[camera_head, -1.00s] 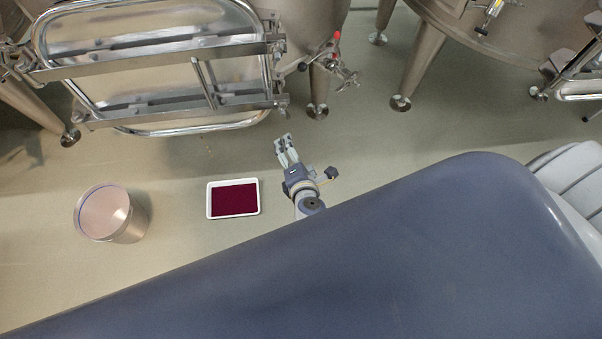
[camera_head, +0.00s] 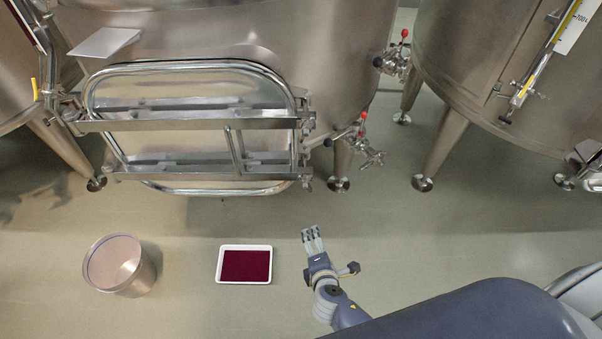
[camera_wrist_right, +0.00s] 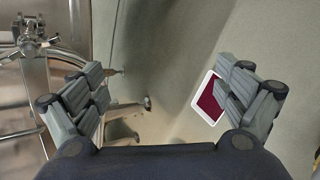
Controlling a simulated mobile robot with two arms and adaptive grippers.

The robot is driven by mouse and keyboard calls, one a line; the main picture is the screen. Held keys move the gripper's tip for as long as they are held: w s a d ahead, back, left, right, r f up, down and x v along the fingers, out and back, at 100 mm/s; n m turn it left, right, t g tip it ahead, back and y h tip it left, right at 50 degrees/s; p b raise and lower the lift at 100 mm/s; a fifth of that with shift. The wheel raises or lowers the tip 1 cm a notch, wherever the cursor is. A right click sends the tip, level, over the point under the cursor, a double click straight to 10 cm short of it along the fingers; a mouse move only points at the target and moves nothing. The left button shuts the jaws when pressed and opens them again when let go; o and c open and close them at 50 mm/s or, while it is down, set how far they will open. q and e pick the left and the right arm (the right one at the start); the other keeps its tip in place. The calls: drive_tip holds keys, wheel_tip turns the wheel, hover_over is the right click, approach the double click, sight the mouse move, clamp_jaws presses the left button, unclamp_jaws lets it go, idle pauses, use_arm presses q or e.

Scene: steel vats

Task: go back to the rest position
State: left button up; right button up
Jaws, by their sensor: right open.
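My right gripper (camera_head: 312,234) is in the lower middle of the head view, over the floor to the right of a white tray. In the right wrist view its two fingers stand wide apart (camera_wrist_right: 165,95) with nothing between them but floor and a vat leg behind. My left gripper does not show in either view.
The white tray (camera_head: 244,282) with dark red contents lies on the floor. A steel bucket (camera_head: 122,265) stands left of it. A steel vat (camera_head: 230,38) with a framed door (camera_head: 200,120) stands behind; another vat (camera_head: 480,75) stands at right. Floor between is clear.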

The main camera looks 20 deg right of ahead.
drive_tip(key=s+d+f+m+g+y, duration=0.1)
drive_tip(key=s+d+f+m+g, duration=0.15)
drive_tip(key=s+f, duration=0.5)
drive_tip(key=s+d+f+m+g, duration=0.1)
drive_tip(key=s+f+m+g, duration=0.25)
drive_tip(key=s+f, duration=0.45)
drive_tip(key=s+d+f+m+g, duration=0.1)
drive_tip(key=s+f+m, duration=0.2)
drive_tip(key=s, duration=0.3)
drive_tip(key=s+d+f+m+g, duration=0.1)
drive_tip(key=s+f+m, duration=0.3)
drive_tip(key=s, duration=0.3)
drive_tip(key=s+d+f+m+g+y, duration=0.1)
drive_tip(key=s+f+m, duration=0.2)
drive_tip(key=s, duration=0.4)
drive_tip(key=shift+d+f+m+g, duration=0.3)
drive_tip(key=shift+m, duration=0.1)
